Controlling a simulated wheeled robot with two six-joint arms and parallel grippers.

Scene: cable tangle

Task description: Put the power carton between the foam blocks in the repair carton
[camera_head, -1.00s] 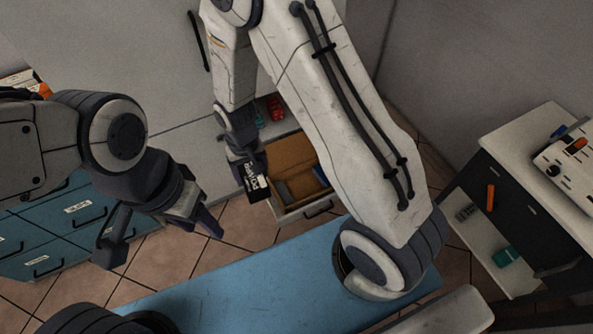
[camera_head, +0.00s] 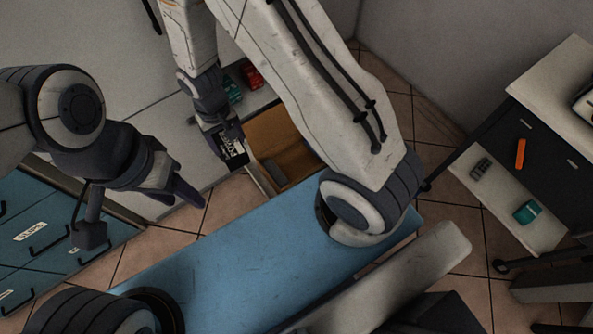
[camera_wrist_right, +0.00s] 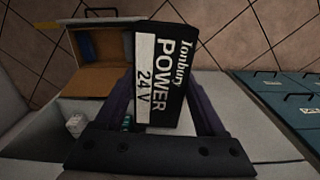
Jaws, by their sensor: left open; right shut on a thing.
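The power carton (camera_wrist_right: 160,75) is black with a white "24 V" stripe. My right gripper (camera_head: 232,140) is shut on it; the carton also shows in the head view (camera_head: 233,155). The repair carton (camera_head: 283,133) is an open brown box inside a pulled-out drawer, just right of the held carton. A grey foam block (camera_head: 272,170) lies in it. In the right wrist view the repair carton (camera_wrist_right: 103,78) is left of the held carton, with a blue piece (camera_wrist_right: 85,42) inside. My right arm hides part of the box. My left gripper (camera_head: 140,218) is open and empty.
Red (camera_head: 251,74) and green (camera_head: 231,90) items lie behind the drawer. A blue-topped bench (camera_head: 220,260) is in front. Blue drawers (camera_head: 40,230) stand at left.

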